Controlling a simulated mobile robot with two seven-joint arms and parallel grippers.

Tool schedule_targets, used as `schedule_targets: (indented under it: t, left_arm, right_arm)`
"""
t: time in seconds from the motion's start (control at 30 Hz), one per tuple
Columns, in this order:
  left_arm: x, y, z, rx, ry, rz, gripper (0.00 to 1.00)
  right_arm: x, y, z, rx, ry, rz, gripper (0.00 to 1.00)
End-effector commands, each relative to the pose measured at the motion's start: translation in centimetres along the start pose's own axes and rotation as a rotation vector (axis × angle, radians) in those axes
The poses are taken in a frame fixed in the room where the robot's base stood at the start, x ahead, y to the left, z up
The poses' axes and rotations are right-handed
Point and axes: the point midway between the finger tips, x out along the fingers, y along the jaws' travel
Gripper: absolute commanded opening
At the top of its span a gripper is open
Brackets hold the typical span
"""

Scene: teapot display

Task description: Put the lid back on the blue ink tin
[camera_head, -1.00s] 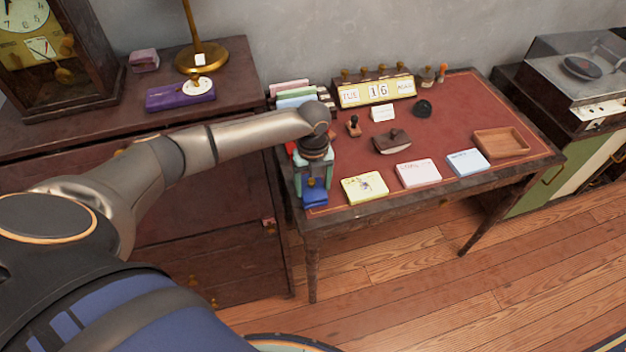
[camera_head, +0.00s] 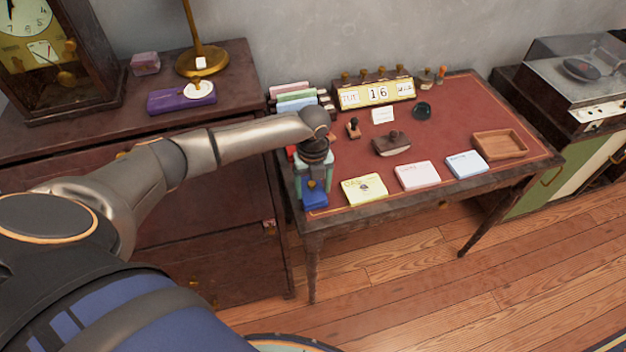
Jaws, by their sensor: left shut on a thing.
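My left gripper (camera_head: 314,183) points down over the front left corner of the desk (camera_head: 450,118). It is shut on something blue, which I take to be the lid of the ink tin. Blue surfaces of the blue ink tin (camera_head: 314,201) show just below and between the fingers, at the desk's left end. The gripper and wrist hide most of it, so I cannot tell lid from tin clearly, or whether they touch. A bit of red shows just left of the wrist, mostly hidden. My right gripper is not in view.
Yellow (camera_head: 364,189), pink (camera_head: 417,175) and blue (camera_head: 467,163) paper pads lie along the desk's front.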

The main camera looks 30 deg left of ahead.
Motion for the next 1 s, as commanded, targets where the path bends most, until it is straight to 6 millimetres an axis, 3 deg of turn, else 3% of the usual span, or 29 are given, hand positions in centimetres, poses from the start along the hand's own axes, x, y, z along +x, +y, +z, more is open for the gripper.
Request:
schedule_targets:
  t: [0.33, 0.37, 0.57, 1.0]
  left_arm:
    - [0.02, -0.02, 0.0, 0.0, 0.0, -0.001, 0.11]
    - [0.01, -0.03, 0.0, 0.0, 0.0, -0.001, 0.75]
    - [0.01, -0.03, 0.0, 0.0, 0.0, -0.001, 0.98]
    - [-0.12, -0.01, 0.01, 0.0, 0.0, -0.001, 1.0]
  right_arm:
    - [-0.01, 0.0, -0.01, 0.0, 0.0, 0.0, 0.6]
    - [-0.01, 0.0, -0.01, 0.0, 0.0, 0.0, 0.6]
    - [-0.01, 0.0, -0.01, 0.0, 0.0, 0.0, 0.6]
    - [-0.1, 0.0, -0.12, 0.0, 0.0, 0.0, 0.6]
